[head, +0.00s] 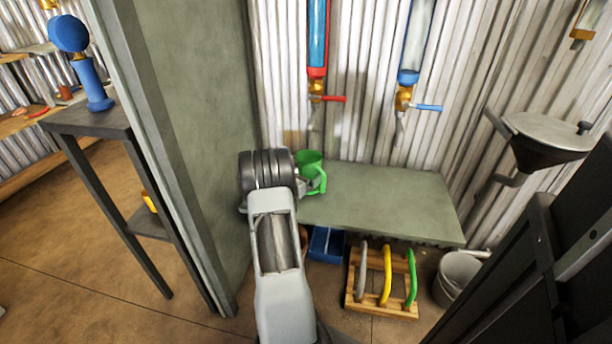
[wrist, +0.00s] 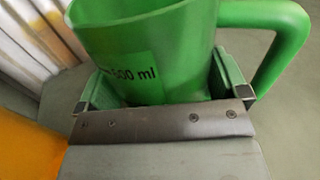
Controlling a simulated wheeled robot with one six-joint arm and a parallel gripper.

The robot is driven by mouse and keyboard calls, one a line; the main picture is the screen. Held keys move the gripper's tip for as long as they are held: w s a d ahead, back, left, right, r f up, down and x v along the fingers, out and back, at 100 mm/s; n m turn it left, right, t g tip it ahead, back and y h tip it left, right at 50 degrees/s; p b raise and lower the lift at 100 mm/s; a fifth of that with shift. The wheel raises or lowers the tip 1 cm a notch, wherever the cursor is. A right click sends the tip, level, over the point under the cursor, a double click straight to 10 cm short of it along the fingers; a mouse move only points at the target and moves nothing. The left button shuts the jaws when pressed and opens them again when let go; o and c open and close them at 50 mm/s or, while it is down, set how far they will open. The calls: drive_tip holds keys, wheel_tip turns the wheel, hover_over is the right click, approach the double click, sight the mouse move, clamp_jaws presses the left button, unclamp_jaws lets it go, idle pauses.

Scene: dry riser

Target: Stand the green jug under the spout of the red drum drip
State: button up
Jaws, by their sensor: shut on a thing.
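The green jug (head: 310,159) is at the left end of the grey-green bench, below and slightly left of the red drum drip (head: 318,42) and its brass spout (head: 316,90). In the wrist view the jug (wrist: 150,40) is between the fingers of my gripper (wrist: 163,92), which is shut on it. My wrist hides part of the jug in the head view. I cannot tell whether its base touches the bench.
The bench (head: 385,200) is clear right of the jug. A blue drum drip (head: 410,60) hangs right of the red one. A grey-green partition (head: 205,120) stands close at left. Below are a blue bin (head: 327,245), a wooden rack (head: 382,300) and a bucket (head: 458,277).

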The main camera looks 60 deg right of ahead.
drive_tip(key=shift+f, duration=0.15)
drive_tip(key=o, duration=0.6)
drive_tip(key=a, duration=0.2)
drive_tip(key=a+p, duration=0.1)
drive_tip(key=a, duration=0.1)
drive_tip(key=w+a+p, duration=0.1)
drive_tip(key=a, duration=0.1)
drive_tip(key=shift+w+a, duration=0.1)
drive_tip(key=shift+a, duration=0.65)
